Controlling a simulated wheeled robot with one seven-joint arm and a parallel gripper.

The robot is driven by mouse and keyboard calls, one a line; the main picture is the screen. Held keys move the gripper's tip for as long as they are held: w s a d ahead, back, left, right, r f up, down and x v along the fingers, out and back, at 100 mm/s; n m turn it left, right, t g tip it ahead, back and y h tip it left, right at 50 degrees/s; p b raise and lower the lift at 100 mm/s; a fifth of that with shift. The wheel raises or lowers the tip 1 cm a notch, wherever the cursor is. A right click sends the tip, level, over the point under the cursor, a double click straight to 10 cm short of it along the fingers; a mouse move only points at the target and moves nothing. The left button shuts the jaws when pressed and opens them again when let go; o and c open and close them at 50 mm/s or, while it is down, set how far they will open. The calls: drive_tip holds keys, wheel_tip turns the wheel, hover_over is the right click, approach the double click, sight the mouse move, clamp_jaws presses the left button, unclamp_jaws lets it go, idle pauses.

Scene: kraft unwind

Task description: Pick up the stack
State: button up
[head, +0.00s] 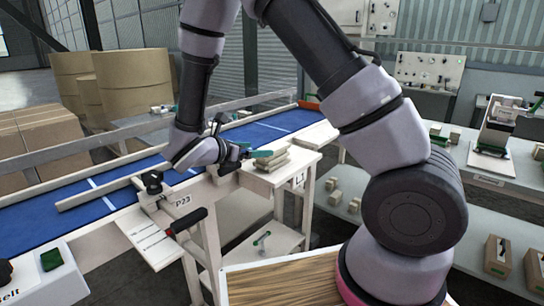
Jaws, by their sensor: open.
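The stack (270,164) is several flat beige pieces lying on a small white side table (306,160) beside the conveyor, near the middle of the head view. My gripper (253,150) is open at the left of the stack, with its green-tipped fingers pointing right. One fingertip overlaps the top of the stack in the picture. I cannot tell whether it touches the stack or hovers above or in front of it. Part of the stack's left side is hidden by the gripper.
A blue conveyor (118,187) with pale rails runs behind my gripper. A white panel marked P23 (183,200) and a dark red-ended handle (190,221) stand in front. A wooden-topped surface (275,282) is below. Shelves with small blocks (480,225) are at right.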

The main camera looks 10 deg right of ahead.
sight(272, 146)
drive_tip(key=x, duration=0.8)
drive_tip(key=shift+d+f, duration=0.1)
drive_tip(key=shift+d, duration=0.1)
drive_tip(key=c, duration=1.5)
